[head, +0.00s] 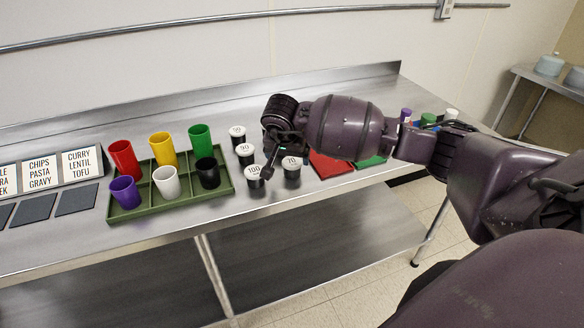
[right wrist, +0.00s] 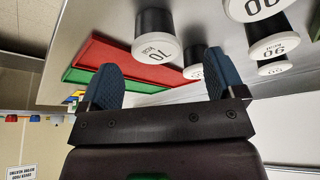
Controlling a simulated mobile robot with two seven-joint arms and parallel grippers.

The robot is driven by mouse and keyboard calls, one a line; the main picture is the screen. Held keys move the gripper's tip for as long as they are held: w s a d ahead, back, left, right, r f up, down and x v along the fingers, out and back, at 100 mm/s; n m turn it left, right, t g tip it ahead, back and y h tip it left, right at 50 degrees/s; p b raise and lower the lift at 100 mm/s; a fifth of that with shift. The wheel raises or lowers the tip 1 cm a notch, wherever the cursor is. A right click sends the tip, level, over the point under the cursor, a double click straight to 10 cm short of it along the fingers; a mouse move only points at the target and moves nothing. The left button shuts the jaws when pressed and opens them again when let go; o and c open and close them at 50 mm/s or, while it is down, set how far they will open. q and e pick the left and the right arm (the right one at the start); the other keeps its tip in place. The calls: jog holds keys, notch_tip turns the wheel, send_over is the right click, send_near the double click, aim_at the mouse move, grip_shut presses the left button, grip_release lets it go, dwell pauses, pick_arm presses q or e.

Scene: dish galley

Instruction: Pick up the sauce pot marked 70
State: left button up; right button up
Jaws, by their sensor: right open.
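The sauce pot marked 70 (head: 291,178), black with a white lid, stands upright on the steel counter. It also shows in the right wrist view (right wrist: 155,44), beyond and between my fingers. My right gripper (head: 274,160) is open and empty, apart from the pot; in the right wrist view its two blue-grey fingers (right wrist: 160,80) are spread wide. Other similar pots stand close by: one marked 100 (head: 255,184), one marked 90 (head: 245,156) and one at the back (head: 237,137) whose mark is too small to read surely. My left gripper is out of view.
A green tray (head: 224,187) with several coloured cups stands left of the pots. A red mat (head: 328,166) and a green mat (head: 370,164) lie to the right, partly behind my arm. Label cards (head: 82,163) stand far left. Bare counter lies in front.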

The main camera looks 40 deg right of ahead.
aim_at(292, 163)
jog(key=x, duration=0.4)
jog(key=shift+d+f, duration=0.3)
jog(key=shift+f, duration=0.05)
jog(key=shift+s, duration=0.1)
jog(key=c, duration=1)
